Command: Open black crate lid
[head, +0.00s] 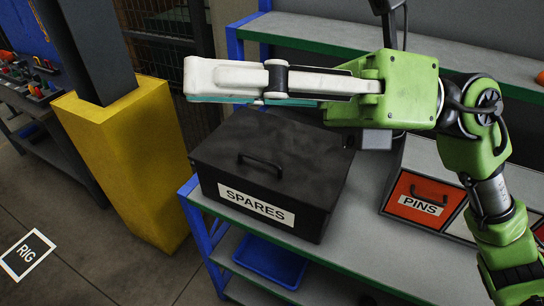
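The black crate (330,212) stands on a grey shelf with a white SPARES label (256,206) on its front. Its dark lid (305,150) lies flat and closed on top, with a black handle (262,163) near the front edge. My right gripper (200,84), on a green arm from the right, points left above and behind the lid in the picture, apart from the handle. Its pale fingers overlap in this view, so I cannot tell whether they are open or shut. It covers part of the crate's back edge. My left gripper is out of view.
A grey box with an orange PINS front (415,203) stands right of the crate. A yellow post base (140,160) is close on the left. A blue bin (268,262) sits on the lower shelf. An upper shelf (330,40) runs behind.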

